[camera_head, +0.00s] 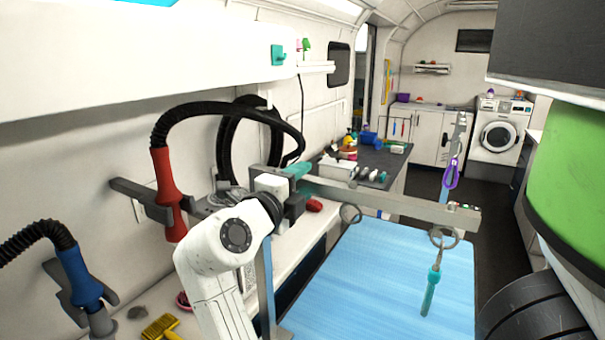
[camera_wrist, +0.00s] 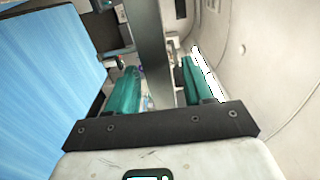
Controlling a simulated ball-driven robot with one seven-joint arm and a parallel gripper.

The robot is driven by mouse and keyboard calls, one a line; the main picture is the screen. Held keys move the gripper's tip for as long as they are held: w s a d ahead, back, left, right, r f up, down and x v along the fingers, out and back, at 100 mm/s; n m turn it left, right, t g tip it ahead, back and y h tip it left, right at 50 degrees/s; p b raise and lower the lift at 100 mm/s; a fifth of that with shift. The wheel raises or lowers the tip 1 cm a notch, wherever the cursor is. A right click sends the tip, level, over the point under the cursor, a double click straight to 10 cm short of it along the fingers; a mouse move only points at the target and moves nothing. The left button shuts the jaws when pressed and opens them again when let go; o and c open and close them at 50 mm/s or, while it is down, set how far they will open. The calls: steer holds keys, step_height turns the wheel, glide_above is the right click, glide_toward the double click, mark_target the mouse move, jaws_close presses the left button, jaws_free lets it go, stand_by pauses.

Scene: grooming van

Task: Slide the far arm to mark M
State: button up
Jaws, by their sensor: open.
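A long grey horizontal bar (camera_head: 385,199), which looks like the grooming arm, reaches over the blue table mat (camera_head: 375,275). Rings hang from it, one with a teal-handled tool (camera_head: 431,290) below. A purple loop (camera_head: 452,173) hangs on an upright (camera_head: 459,135) near its right end. My gripper (camera_head: 301,176) is at the bar's left end, with its teal fingers open. In the wrist view, a grey bar (camera_wrist: 148,45) runs between the open fingers (camera_wrist: 160,68), with gaps visible on both sides. I cannot make out mark M, nor tell surely which part is the far arm.
A red dryer nozzle (camera_head: 167,190) and a blue one (camera_head: 82,275) hang on the left wall. A dark counter (camera_head: 375,160) with bottles and tools stands behind the table. A large green-and-black cylinder (camera_head: 570,180) closes in the right side. The floor beyond is clear.

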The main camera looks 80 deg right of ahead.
steer(key=shift+s+d, duration=0.15)
steer(key=shift+d, duration=0.4)
jaws_close()
